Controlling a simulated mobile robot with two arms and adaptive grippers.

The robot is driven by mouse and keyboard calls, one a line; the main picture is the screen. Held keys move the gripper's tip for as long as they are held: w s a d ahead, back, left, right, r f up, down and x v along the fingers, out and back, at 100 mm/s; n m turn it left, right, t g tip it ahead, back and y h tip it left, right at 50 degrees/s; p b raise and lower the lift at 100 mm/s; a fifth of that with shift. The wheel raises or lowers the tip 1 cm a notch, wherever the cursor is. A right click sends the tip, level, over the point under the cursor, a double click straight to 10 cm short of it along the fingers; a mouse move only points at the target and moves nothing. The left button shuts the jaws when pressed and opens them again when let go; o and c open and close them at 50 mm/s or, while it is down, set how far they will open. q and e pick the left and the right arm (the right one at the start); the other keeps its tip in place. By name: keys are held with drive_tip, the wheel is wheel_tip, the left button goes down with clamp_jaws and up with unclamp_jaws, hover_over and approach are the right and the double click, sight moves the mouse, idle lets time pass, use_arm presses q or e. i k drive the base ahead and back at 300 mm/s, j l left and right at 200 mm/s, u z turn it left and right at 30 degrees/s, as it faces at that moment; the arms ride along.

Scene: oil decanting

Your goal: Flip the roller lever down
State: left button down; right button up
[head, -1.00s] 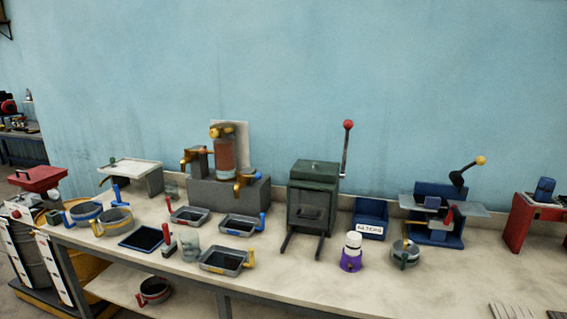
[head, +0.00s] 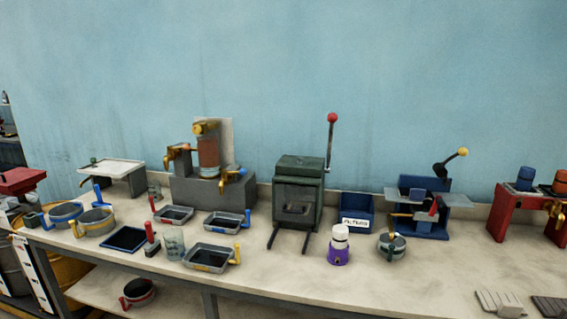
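A blue machine (head: 432,219) with grey side plates stands at the right of the bench. Its black lever (head: 449,164) rises up and to the right and ends in a yellow ball. A dark green box press (head: 298,198) stands near the middle. Its thin lever (head: 330,145) stands upright with a red ball on top. The frames do not show for sure which of the two is the roller lever. Neither of my grippers is in view.
A blue filter bin (head: 357,212) is between the machines. A red stand (head: 511,214) is at far right.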

sight(462, 151)
drive_tip(key=z, duration=1.2)
